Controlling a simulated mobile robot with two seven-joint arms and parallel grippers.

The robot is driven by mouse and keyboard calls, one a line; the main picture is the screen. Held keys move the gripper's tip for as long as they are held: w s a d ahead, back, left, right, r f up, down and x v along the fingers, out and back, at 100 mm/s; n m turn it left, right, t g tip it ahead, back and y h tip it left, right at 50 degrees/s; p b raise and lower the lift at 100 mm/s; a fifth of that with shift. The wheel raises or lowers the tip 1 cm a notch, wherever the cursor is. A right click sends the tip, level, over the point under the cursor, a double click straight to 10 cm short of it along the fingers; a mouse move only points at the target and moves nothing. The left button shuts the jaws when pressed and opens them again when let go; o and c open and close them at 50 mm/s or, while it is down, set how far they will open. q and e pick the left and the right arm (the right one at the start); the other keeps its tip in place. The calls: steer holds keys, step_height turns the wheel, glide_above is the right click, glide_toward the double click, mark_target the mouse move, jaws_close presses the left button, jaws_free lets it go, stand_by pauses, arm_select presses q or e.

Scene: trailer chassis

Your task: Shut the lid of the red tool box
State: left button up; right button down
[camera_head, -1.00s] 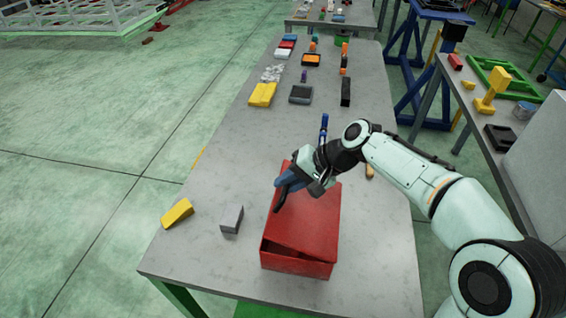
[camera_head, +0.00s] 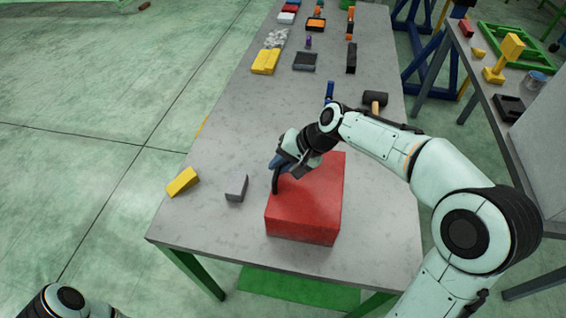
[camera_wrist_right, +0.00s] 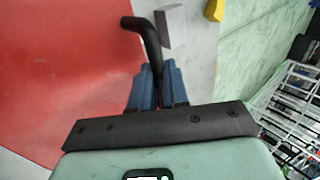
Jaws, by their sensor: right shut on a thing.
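The red tool box (camera_head: 308,205) stands on the grey table in the head view. Its lid lies down flat on the box, and no gap shows along the front edge. The lid also fills the left of the right wrist view (camera_wrist_right: 65,65). My right gripper (camera_head: 281,162) is over the box's left edge. In the wrist view, its blue fingers (camera_wrist_right: 158,88) are shut on a black curved handle (camera_wrist_right: 150,38), whose far end reaches over the red lid. The gripper hides part of the lid's left side. My left gripper is out of view.
A grey block (camera_head: 236,188) and a yellow wedge (camera_head: 183,181) lie left of the box. A black mallet (camera_head: 375,99) and several small parts lie farther back on the table (camera_head: 225,135). A side table stands at right.

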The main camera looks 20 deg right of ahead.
steer(key=shift+s+a+f, duration=0.15)
steer(key=shift+a+f, duration=0.2)
steer(key=shift+f, duration=0.15)
steer(key=c, duration=1.4)
jaws_free()
steer(key=shift+o, duration=1)
steer(key=shift+w+a, duration=0.15)
steer(key=shift+w, duration=0.2)
steer(key=shift+d+r, duration=0.1)
steer(key=shift+d, duration=0.1)
steer(key=shift+s+d+r, duration=0.15)
steer(key=shift+r, duration=0.1)
steer(key=v, duration=1.2)
steer(key=shift+r+p, duration=0.25)
steer(key=shift+p, duration=0.15)
steer(key=shift+d, duration=0.15)
